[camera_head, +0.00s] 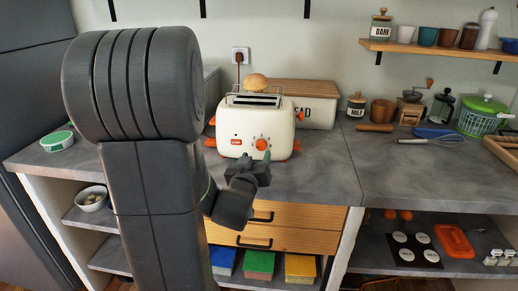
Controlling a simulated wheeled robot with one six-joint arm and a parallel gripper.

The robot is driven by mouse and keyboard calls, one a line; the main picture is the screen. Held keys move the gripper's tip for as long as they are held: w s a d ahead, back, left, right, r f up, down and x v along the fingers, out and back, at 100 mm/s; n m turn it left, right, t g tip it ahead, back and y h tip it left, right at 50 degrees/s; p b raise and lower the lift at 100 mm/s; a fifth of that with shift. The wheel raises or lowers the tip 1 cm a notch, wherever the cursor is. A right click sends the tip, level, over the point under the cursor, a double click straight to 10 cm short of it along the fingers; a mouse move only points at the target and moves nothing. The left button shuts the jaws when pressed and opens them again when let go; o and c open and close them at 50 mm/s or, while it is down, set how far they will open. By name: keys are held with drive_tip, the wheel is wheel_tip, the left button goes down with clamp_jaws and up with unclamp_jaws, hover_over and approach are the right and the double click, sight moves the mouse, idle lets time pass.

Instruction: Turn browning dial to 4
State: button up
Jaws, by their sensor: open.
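The numbers around the dial are too small to read. My gripper (260,158) is just below and in front of the dial, pointing at the toaster's front. It is open and holds nothing; whether its fingers touch the dial cannot be told. My arm covers the left part of the counter.
A bread bin (318,113) stands behind the toaster on the right. The counter (320,170) right of the toaster is clear.

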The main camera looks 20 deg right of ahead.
sight(260, 147)
drive_tip(key=shift+x, duration=2.8)
drive_tip(key=c, duration=1)
